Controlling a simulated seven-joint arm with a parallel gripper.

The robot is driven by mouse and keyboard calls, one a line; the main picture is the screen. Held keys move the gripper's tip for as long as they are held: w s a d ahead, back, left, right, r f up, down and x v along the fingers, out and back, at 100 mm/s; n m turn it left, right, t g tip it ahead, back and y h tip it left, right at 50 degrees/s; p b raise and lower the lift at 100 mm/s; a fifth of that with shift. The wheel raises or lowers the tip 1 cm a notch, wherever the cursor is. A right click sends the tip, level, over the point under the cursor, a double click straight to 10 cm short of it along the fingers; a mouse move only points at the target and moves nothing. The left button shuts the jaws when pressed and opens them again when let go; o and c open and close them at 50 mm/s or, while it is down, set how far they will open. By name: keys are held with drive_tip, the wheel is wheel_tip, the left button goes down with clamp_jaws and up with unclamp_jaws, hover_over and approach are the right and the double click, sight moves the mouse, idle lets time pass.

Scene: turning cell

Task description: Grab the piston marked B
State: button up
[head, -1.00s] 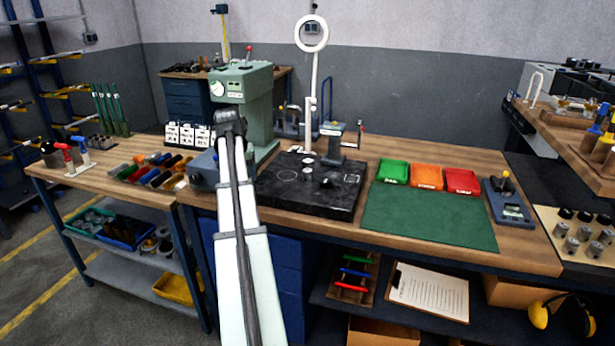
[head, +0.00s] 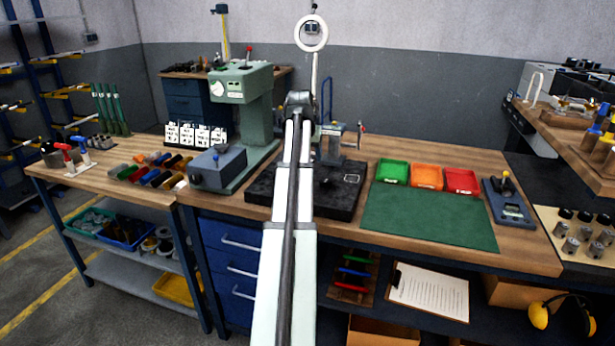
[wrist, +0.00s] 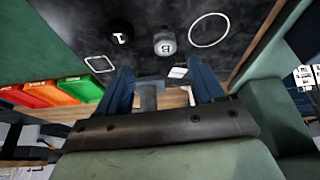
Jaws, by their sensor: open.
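The piston marked B (wrist: 164,42) stands on the black plate (wrist: 185,15) in the wrist view, a grey cylinder with its letter on the near face. A second, black piston (wrist: 119,33) stands beside it with a different white mark that I cannot read surely. My gripper (wrist: 164,76) is open and empty, its two blue fingers apart. In the wrist picture, the B piston appears just beyond the gap between the fingertips, not touched. In the head view my arm covers the B piston and my fingers; the black piston (head: 326,183) shows beside the arm.
White outlines, a circle (wrist: 209,29) and a small square (wrist: 99,64), mark the plate. A grey stand (head: 335,145) rises at its back. Green, orange and red trays (head: 427,177) and a green mat (head: 428,215) lie right; a green press (head: 248,110) stands left.

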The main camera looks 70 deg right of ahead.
drive_tip(key=x, duration=0.4)
drive_tip(key=shift+f, duration=0.1)
drive_tip(key=shift+w+x, duration=0.2)
drive_tip(key=shift+x, duration=1.15)
drive_tip(key=shift+w+x, duration=0.2)
drive_tip(key=shift+x, duration=1.1)
drive_tip(key=shift+d, duration=0.1)
drive_tip(key=c, duration=1.2)
